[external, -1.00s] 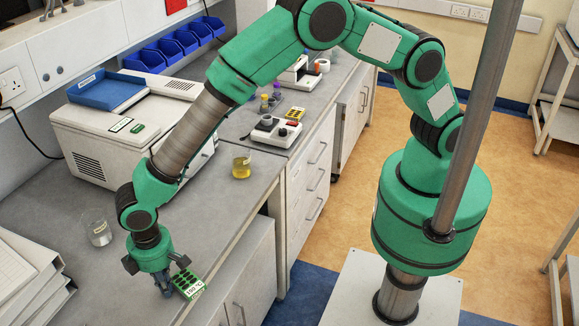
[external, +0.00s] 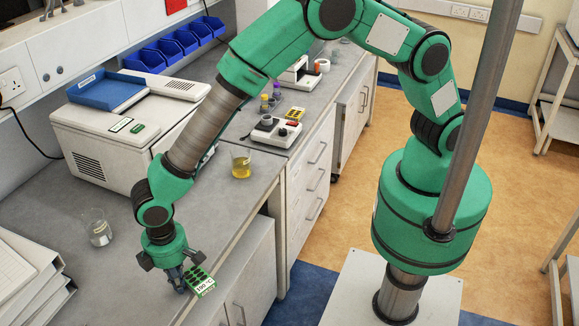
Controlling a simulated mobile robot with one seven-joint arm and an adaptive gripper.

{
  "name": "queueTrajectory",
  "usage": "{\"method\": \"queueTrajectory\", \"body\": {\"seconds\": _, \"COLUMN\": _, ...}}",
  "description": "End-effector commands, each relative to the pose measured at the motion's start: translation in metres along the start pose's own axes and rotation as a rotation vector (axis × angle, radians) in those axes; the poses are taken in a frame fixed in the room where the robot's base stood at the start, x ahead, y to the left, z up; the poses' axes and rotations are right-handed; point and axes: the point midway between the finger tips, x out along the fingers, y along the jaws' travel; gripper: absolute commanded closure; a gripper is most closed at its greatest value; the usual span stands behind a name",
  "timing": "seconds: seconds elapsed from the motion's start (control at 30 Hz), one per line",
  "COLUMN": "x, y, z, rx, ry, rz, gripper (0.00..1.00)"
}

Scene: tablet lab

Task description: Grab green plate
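The green plate (external: 201,282) is a small flat block with dark wells and a white label that seems to read 100 °C. It is at the lower left, by the front edge of the grey bench. My gripper (external: 180,280) points down at the plate's left end. Its dark fingers appear shut on that end, and the plate sticks out to the right, tilted. The fingertips are small and partly hidden. I cannot tell whether the plate is clear of the bench top.
A glass beaker (external: 98,228) stands left of my gripper. A beaker of yellow liquid (external: 241,163) stands farther back near the edge. A white machine (external: 82,130) sits behind, and white binders (external: 25,280) are at the lower left. The bench between is clear.

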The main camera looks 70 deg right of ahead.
Motion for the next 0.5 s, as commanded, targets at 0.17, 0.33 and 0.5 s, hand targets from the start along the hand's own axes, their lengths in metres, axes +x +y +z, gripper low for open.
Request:
{"method": "queueTrajectory", "body": {"seconds": 0.17, "x": 0.0, "y": 0.0, "z": -0.005, "rx": 0.0, "ry": 0.001, "rz": 0.0, "gripper": 1.0}}
{"method": "queueTrajectory", "body": {"seconds": 0.33, "x": 0.001, "y": 0.0, "z": -0.017, "rx": 0.0, "ry": 0.001, "rz": 0.0, "gripper": 1.0}}
{"method": "queueTrajectory", "body": {"seconds": 0.5, "x": 0.001, "y": 0.0, "z": -0.033, "rx": 0.0, "ry": 0.001, "rz": 0.0, "gripper": 1.0}}
